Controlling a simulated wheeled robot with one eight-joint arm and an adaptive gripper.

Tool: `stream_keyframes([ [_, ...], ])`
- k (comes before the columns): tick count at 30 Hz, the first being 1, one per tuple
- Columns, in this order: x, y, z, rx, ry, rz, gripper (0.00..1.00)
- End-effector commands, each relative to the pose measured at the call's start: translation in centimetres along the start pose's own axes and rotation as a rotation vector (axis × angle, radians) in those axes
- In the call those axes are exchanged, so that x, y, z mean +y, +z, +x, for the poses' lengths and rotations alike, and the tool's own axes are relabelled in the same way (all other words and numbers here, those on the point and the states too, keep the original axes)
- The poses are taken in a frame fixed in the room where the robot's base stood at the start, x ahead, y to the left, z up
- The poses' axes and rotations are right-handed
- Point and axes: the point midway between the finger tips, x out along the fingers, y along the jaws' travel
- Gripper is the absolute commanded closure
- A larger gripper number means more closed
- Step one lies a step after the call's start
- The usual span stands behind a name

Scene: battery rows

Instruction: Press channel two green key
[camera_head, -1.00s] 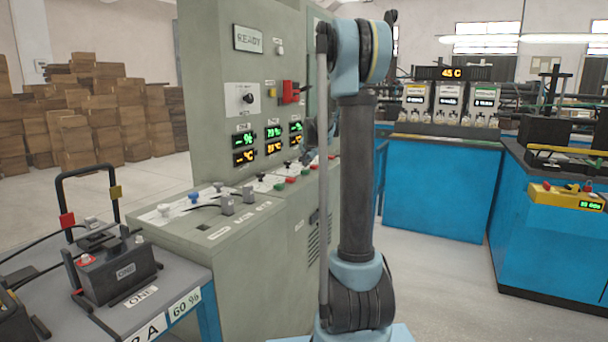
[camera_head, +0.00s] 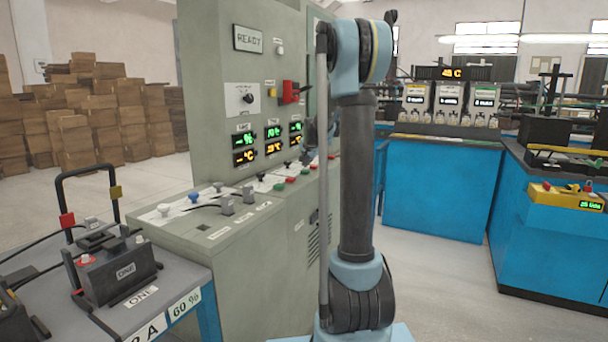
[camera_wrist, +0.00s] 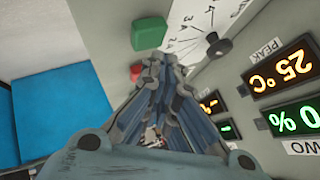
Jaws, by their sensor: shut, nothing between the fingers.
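In the wrist view a green key (camera_wrist: 149,33) stands out from the light panel. My gripper (camera_wrist: 152,62) is shut and empty, its fingertips just below the green key in the picture. I cannot tell whether they touch it. A red key (camera_wrist: 136,72) is partly hidden beside the fingertips. The readouts marked TWO (camera_wrist: 290,120) are at the right. In the head view, channel two's display (camera_head: 273,133) is the middle one on the grey cabinet. Green key (camera_head: 279,187) and red key (camera_head: 291,180) sit on the ledge.
A black knob (camera_wrist: 217,46) stands beside the green key in the wrist view. The grey cabinet (camera_head: 225,85) rises behind the ledge. A battery (camera_head: 117,271) is on the cart at lower left. Blue benches (camera_head: 440,190) stand right, with clear floor between.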

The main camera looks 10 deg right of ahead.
Motion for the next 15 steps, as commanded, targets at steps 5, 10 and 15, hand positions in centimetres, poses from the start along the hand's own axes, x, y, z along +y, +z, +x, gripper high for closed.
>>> stream_keyframes([
  [5, 0.16, 0.17, 0.13, 0.0, 0.0, 0.0, 1.0],
  [10, 0.43, 0.44, 0.32, 0.0, 0.0, 0.0, 1.0],
  [15, 0.45, 0.47, 0.33, 0.0, 0.0, 0.0, 1.0],
])
